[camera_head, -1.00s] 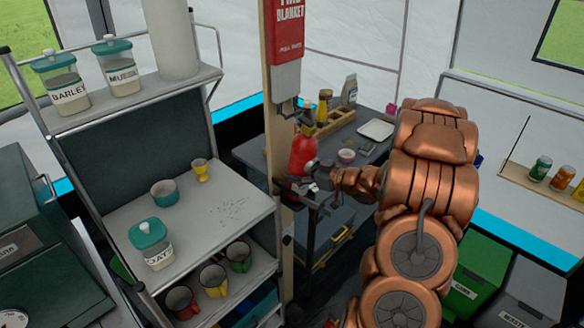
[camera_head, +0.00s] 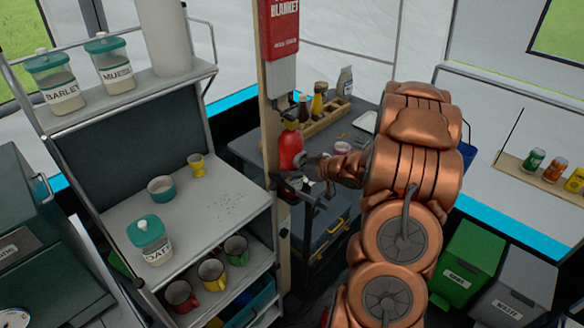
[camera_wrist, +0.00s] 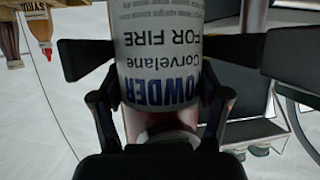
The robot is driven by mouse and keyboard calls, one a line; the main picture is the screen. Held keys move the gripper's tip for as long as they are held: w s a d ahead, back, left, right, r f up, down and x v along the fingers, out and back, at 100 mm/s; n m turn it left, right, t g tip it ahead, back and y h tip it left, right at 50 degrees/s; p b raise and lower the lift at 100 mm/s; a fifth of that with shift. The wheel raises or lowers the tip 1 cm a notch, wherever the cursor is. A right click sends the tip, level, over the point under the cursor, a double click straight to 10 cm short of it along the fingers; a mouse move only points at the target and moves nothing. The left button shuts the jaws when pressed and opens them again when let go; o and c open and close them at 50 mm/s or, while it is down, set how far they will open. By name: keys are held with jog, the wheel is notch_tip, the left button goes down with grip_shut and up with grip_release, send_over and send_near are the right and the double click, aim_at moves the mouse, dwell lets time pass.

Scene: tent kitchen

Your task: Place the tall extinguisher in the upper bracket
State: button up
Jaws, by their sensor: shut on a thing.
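The red extinguisher (camera_head: 290,149) is upright in the head view, close in front of the wooden post (camera_head: 273,115). My gripper (camera_head: 308,163) is shut on it from the right. In the wrist view the extinguisher's white label (camera_wrist: 160,50) reads upside down, with my gripper's dark fingers (camera_wrist: 158,112) on both sides. Dark flared pieces flank the label there; I cannot tell whether they belong to a bracket. Dark metal parts (camera_head: 292,182) show at the post just below the extinguisher; they may be a bracket. Whether the extinguisher touches a bracket is hidden.
A red fire blanket case (camera_head: 282,28) hangs higher on the post. A shelf rack (camera_head: 205,215) with jars, cups and mugs stands left. A grey table (camera_head: 250,148) with bottles is behind. Green (camera_head: 468,262) and grey (camera_head: 514,285) bins stand right.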

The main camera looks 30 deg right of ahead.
jog(key=o, duration=1.8)
jog(key=shift+f, duration=0.1)
jog(key=b+v, duration=0.3)
jog(key=v, duration=0.9)
